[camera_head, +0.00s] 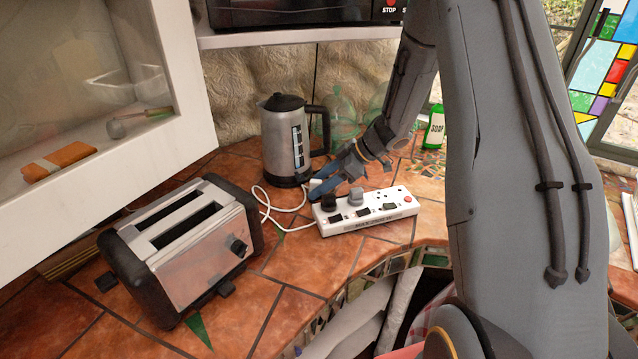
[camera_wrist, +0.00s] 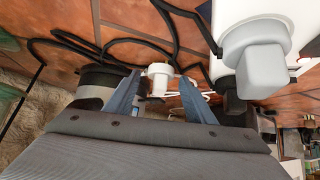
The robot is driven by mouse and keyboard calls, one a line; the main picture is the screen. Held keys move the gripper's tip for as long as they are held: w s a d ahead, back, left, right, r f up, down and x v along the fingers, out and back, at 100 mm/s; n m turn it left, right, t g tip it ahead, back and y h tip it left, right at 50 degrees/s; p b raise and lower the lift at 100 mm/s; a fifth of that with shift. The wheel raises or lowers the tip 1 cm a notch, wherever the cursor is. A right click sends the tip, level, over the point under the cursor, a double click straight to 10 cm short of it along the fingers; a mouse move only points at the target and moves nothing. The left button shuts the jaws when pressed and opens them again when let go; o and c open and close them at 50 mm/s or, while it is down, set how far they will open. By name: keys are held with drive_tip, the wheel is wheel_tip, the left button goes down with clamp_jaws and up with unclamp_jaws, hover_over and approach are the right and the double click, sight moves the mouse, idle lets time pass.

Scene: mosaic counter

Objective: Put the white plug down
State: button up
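My gripper (camera_wrist: 161,82) has its two blue fingers on either side of the white plug (camera_wrist: 160,74) and looks shut on it. In the head view the white plug (camera_head: 316,184) shows at the fingertips of my gripper (camera_head: 325,182), just behind the left end of the white power strip (camera_head: 386,210). A white cord (camera_head: 266,203) loops over the tiles to the left. Whether the plug touches the counter is hard to tell. A black plug (camera_head: 329,202) and a grey plug (camera_head: 356,197) sit in the strip. The strip also fills the upper right of the wrist view (camera_wrist: 225,12).
A steel kettle (camera_head: 280,142) stands just behind and left of my gripper. A toaster (camera_head: 190,250) stands at the front left. A green soap bottle (camera_head: 434,128) is at the back right. Bare tiles (camera_head: 300,265) lie in front of the strip, towards the counter edge.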

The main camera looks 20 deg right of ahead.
drive_tip(key=shift+r, duration=0.15)
drive_tip(key=b+v, duration=0.2)
drive_tip(key=v, duration=1)
drive_tip(key=w+a+r+m+t+h, duration=0.2)
drive_tip(key=w+r+m+t+h, duration=0.2)
drive_tip(key=w+m+t, duration=0.15)
drive_tip(key=s+f+m+g+h, duration=0.1)
drive_tip(key=s+m, duration=0.1)
drive_tip(key=s, duration=0.4)
drive_tip(key=s+a+f+m+g+h, duration=0.1)
drive_tip(key=s+m+g+h, duration=0.1)
drive_tip(key=s, duration=0.3)
drive_tip(key=s+f+m+g+h, duration=0.1)
drive_tip(key=s+f+m+h, duration=0.1)
drive_tip(key=s, duration=0.4)
drive_tip(key=shift+s+a+f+m+g, duration=0.1)
drive_tip(key=shift+s+a+m+g, duration=0.15)
drive_tip(key=shift+s+m+g, duration=0.1)
drive_tip(key=s+a+f+g, duration=0.1)
drive_tip(key=s+a, duration=0.1)
drive_tip(key=s, duration=0.2)
drive_tip(key=s+a+m+g, duration=0.1)
drive_tip(key=s+a, duration=0.1)
drive_tip(key=s, duration=0.3)
drive_tip(key=shift+s+a+f+g+y, duration=0.3)
drive_tip(key=shift+a+f+g+y, duration=0.1)
